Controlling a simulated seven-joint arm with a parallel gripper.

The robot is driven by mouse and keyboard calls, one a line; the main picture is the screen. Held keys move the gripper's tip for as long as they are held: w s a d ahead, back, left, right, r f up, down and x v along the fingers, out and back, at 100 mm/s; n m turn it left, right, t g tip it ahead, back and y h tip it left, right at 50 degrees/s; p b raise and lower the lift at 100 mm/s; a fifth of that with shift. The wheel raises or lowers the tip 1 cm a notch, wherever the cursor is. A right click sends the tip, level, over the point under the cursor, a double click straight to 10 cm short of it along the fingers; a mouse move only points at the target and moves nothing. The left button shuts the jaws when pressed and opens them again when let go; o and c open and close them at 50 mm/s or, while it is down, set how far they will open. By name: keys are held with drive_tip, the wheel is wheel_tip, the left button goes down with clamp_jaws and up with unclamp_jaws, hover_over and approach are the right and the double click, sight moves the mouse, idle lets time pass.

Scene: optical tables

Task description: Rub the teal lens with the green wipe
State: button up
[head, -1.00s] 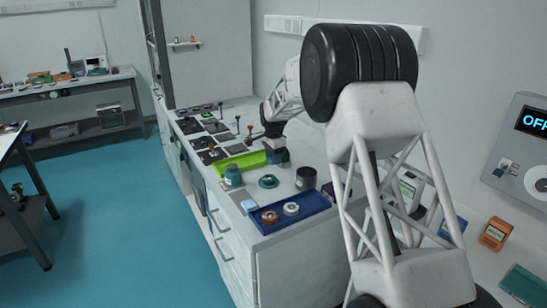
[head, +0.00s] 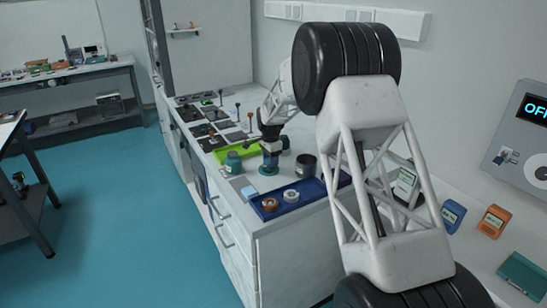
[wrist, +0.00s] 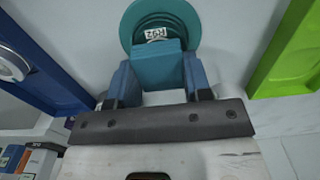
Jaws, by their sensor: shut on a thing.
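The teal lens (head: 268,170) stands on the bench, a low round piece under my gripper. In the wrist view the teal lens (wrist: 157,12) is a stepped disc with a white label reading R92. My gripper (head: 270,160) is pointed down over it. In the wrist view the blue fingers of my gripper (wrist: 158,75) are closed on a blocky teal-green piece (wrist: 156,68), which I take to be the green wipe. The piece overlaps the near part of the lens. Whether they touch is hard to tell.
A lime-green tray (head: 226,155) lies close behind. A blue tray (head: 312,192) with two ring-shaped pieces is in front. A pale blue pad (head: 249,192) lies beside it.

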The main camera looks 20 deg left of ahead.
drive_tip(key=shift+s+a+f, duration=0.25)
drive_tip(key=shift+a, duration=0.1)
drive_tip(key=shift+s+a, duration=0.45)
drive_tip(key=shift+a, duration=0.3)
drive_tip(key=shift+w+d+r, duration=0.1)
drive_tip(key=shift+d, duration=0.25)
drive_tip(key=shift+w+d, duration=0.5)
drive_tip(key=shift+d, duration=0.2)
drive_tip(key=shift+w+d, duration=0.45)
drive_tip(key=shift+d, duration=0.25)
drive_tip(key=shift+a+r, duration=0.15)
drive_tip(key=shift+r, duration=3.5)
